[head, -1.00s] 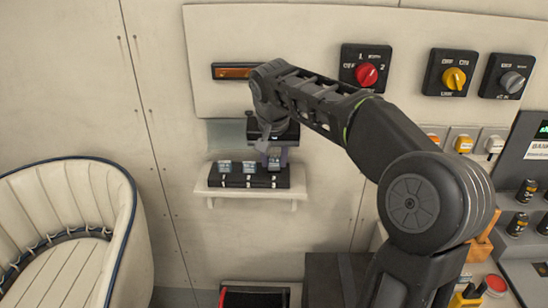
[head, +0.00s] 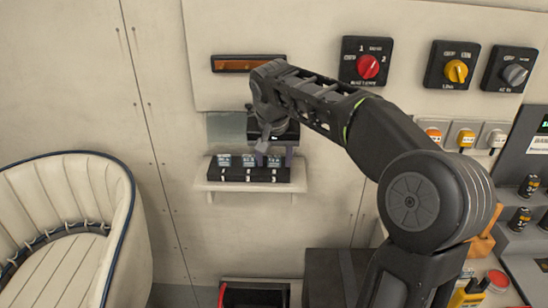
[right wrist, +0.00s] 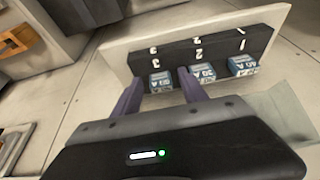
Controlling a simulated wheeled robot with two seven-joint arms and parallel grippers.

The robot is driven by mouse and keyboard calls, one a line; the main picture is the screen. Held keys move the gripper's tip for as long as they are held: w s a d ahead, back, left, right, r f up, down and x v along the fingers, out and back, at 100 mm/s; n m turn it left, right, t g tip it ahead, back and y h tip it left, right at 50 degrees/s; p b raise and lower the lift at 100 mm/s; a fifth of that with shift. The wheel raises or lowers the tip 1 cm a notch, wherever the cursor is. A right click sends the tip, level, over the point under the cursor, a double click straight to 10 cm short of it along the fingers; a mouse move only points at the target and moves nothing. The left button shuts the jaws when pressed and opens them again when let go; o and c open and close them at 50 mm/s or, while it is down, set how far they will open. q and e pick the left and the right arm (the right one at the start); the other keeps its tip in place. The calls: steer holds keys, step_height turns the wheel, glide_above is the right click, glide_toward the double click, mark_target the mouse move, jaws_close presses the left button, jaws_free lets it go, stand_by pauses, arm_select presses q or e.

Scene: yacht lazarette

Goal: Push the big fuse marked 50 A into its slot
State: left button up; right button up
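A black fuse block (head: 235,174) with slots marked 1, 2 and 3 sits on a small wall shelf. It holds three blue-grey fuses: the left one (head: 224,160), the middle one (head: 249,160) and the right one (head: 273,161). They also show in the right wrist view, with the slot 3 fuse (right wrist: 160,82) at left. My left gripper is out of view.
The cream shelf (head: 215,187) stands out from the wall under an orange-brown strip (head: 248,63). Rotary switches with red (head: 367,67) and yellow (head: 456,71) knobs are at the upper right. A cream seat (head: 70,215) is at lower left.

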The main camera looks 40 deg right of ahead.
steer(key=shift+o, duration=0.2)
steer(key=v, duration=0.7)
steer(key=shift+r+b, duration=0.3)
steer(key=shift+r, duration=0.05)
steer(key=shift+s+a, duration=0.1)
steer(key=shift+s, duration=0.05)
stand_by(0.6)
